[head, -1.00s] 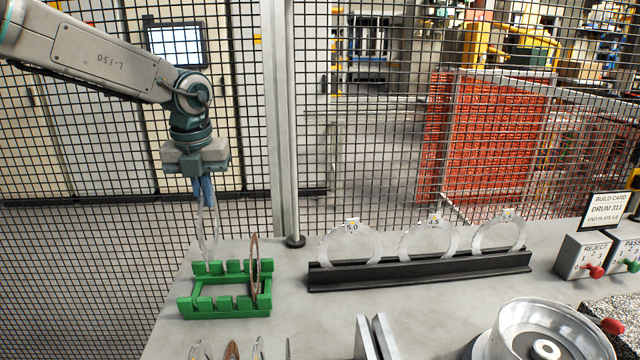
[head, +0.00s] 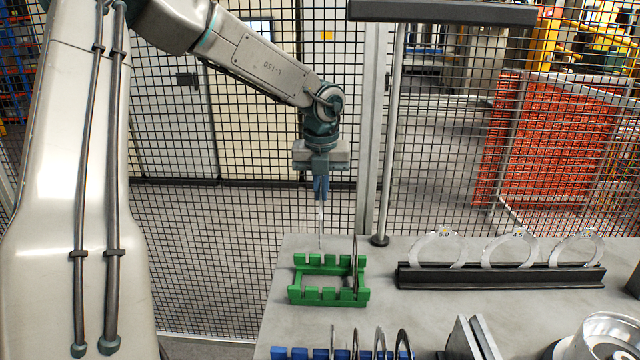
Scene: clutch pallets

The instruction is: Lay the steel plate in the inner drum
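My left gripper (head: 321,188) points down, shut on the top of a thin steel plate (head: 321,225). The plate hangs upright, almost edge-on to the view, its lower edge just above the left part of the green slotted rack (head: 301,297). Whether it touches the rack is hard to tell. A darker thin plate (head: 355,258) stands upright in the rack's right end. A silver drum (head: 607,326) is cut off at the bottom right corner, so little of its inside shows. My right gripper is out of view.
A black rail (head: 500,280) holds three notched end plates behind the drum. A blue rack (head: 298,354) with several upright plates is at the bottom edge, beside two grey upright slabs (head: 470,340). Mesh fence stands behind the table. The table's middle is clear.

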